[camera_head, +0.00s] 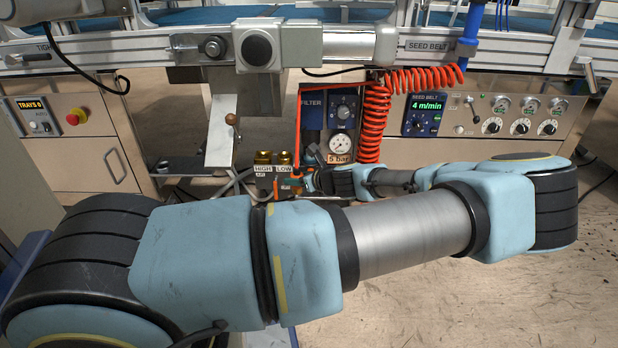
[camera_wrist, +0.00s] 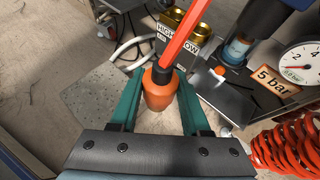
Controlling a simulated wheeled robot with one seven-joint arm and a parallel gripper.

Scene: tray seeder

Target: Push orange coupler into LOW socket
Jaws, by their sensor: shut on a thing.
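The orange coupler (camera_wrist: 160,92) sits between the teal fingers of my gripper (camera_wrist: 159,80) in the wrist view, with a dark collar at its far end. My gripper is shut on it. The brass LOW socket (camera_wrist: 201,38) is just beyond and to the right of the coupler, beside the brass HIGH socket (camera_wrist: 172,17). In the head view, the LOW socket (camera_head: 284,158) stands right of the HIGH socket (camera_head: 263,158), and my gripper (camera_head: 294,184) is just below them. The coupler and LOW socket look apart, but the exact gap cannot be told.
A red hose (camera_wrist: 187,30) crosses in front of the labels in the wrist view. A coiled red hose (camera_head: 374,120) hangs right of the sockets, near the 5 bar gauge (camera_head: 339,142). A metal bracket (camera_head: 221,130) stands to the left. Floor is open at lower right.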

